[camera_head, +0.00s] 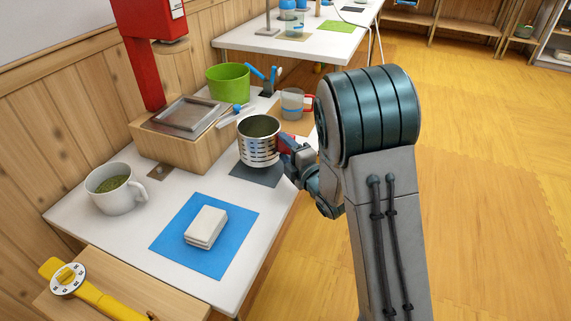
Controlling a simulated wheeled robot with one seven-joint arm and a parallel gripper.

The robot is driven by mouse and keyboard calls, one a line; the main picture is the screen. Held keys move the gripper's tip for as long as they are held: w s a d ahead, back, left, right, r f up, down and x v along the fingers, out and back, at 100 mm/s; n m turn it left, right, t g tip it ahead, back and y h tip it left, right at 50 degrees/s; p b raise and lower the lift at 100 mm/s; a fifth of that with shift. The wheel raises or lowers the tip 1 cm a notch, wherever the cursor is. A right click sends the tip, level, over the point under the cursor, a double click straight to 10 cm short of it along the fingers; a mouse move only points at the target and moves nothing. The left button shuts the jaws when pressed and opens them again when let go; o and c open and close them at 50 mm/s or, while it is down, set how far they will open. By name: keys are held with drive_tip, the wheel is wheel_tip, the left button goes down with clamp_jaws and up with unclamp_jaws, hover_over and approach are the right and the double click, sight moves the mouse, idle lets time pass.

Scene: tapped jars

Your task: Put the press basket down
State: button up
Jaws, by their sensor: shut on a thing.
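The press basket (259,148) is a silvery metal cylinder with slotted sides and an open top. It is upright over a dark grey mat (258,177) near the right edge of the white table. I cannot tell whether its base touches the mat. My gripper (284,148) comes in from the right and is shut on the basket's right side. The fingertips are partly hidden. A red press (151,60) stands behind on a wooden block, with a metal tray (185,113) on top of the block.
A white mug with green contents (115,190) stands at left. A blue mat (172,240) holds folded white cloths (206,226) in front. A green bucket (228,84) and a clear jug (292,103) stand behind. A yellow dial tool (91,296) lies at the near left.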

drive_tip(key=shift+f+b, duration=0.65)
drive_tip(key=shift+f, duration=1.3)
drive_tip(key=shift+f+b, duration=0.2)
drive_tip(key=shift+b, duration=0.1)
drive_tip(key=o, duration=1.4)
drive_tip(key=shift+r, duration=0.1)
drive_tip(key=shift+r+p, duration=0.15)
drive_tip(key=shift+p, duration=0.25)
drive_tip(key=p+v, duration=0.4)
drive_tip(key=v, duration=0.5)
drive_tip(key=shift+s+d+r, duration=0.1)
drive_tip(key=shift+s+d, duration=0.05)
drive_tip(key=shift+s+d+p, duration=0.1)
drive_tip(key=shift+s+p, duration=0.05)
drive_tip(key=shift+p, duration=1)
